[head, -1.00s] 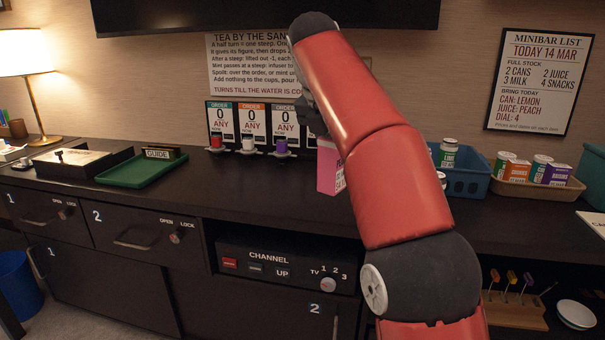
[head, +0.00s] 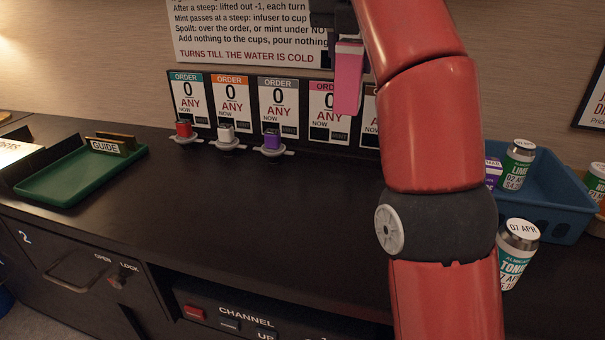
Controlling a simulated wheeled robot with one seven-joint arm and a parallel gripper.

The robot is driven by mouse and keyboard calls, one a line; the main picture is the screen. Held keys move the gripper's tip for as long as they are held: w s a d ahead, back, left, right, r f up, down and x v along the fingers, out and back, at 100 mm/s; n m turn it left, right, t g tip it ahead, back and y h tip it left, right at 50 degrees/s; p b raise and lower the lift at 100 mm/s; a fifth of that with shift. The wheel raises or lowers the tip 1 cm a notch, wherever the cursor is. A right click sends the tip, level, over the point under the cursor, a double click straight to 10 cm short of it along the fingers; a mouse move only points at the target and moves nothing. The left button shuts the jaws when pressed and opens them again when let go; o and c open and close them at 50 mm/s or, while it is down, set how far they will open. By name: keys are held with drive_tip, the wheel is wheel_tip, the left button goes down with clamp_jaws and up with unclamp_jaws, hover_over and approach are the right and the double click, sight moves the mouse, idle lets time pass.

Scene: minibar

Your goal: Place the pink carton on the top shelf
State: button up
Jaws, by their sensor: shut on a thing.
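The pink carton (head: 349,82) hangs upright in the air above the counter, in front of the order cards. My gripper (head: 347,40) is shut on its top end. The gripper is partly cut off by the top edge of the view, and my red arm hides what is to its right. No top shelf can be made out in this view.
A row of order cards (head: 278,102) stands at the back of the counter (head: 240,210), with small colored items in front. A green tray (head: 75,178) is at left. A blue basket (head: 560,195) and a tonic can (head: 517,255) are at right. The middle counter is clear.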

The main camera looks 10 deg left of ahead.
drive_tip(key=shift+w, duration=0.4)
drive_tip(key=shift+s+d+f, duration=0.1)
drive_tip(key=shift+f, duration=0.75)
wheel_tip(320, 180, down, 18)
drive_tip(key=b, duration=0.4)
drive_tip(key=shift+f, duration=0.15)
drive_tip(key=o, duration=1.1)
